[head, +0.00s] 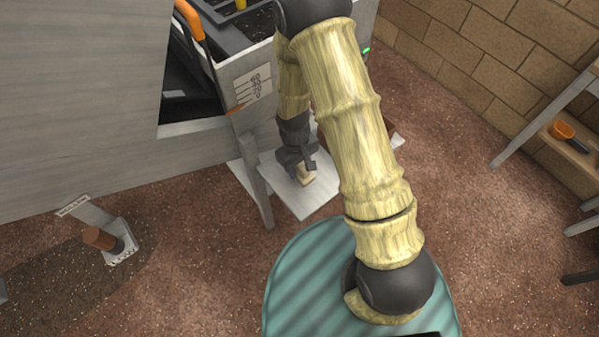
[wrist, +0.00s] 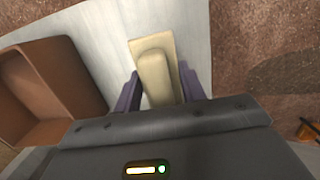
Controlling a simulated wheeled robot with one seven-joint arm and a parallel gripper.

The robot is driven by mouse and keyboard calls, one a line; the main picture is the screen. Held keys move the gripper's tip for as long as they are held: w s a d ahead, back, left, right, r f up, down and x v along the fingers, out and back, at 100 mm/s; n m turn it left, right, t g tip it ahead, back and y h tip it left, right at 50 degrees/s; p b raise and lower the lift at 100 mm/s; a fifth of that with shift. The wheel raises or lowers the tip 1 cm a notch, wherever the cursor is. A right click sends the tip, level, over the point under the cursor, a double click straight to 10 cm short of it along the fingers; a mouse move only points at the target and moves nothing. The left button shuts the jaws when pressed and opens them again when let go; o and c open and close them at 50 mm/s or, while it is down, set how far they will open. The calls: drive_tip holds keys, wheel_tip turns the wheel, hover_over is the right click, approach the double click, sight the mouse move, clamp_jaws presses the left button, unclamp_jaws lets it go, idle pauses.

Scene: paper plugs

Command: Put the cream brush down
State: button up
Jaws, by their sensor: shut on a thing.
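The cream brush (wrist: 153,70) shows in the wrist view as a pale block with a wider flat end, between the two purple fingers of my gripper (wrist: 160,78). My gripper is shut on it. In the head view my gripper (head: 298,158) points down low over a pale sheet or board (head: 318,203), and the brush (head: 306,179) shows just below the fingers. The board also lies under the brush in the wrist view (wrist: 95,25). I cannot tell whether the brush touches the board.
A brown open box (wrist: 68,72) stands left of the brush in the wrist view. A grey bench (head: 90,110) with an orange-handled tool (head: 190,20) is at left in the head view. A brown-handled tool (head: 100,239) stands on the floor. A shelf (head: 570,150) is at right.

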sight(299, 173)
drive_tip(key=shift+f, duration=1.85)
drive_tip(key=shift+f, duration=0.15)
drive_tip(key=o, duration=0.9)
drive_tip(key=r, duration=0.5)
drive_tip(key=w+r, duration=0.1)
drive_tip(key=r, duration=0.5)
drive_tip(key=a+r, duration=0.1)
drive_tip(key=r, duration=0.5)
drive_tip(key=shift+w+r, duration=0.1)
drive_tip(key=shift+w, duration=0.2)
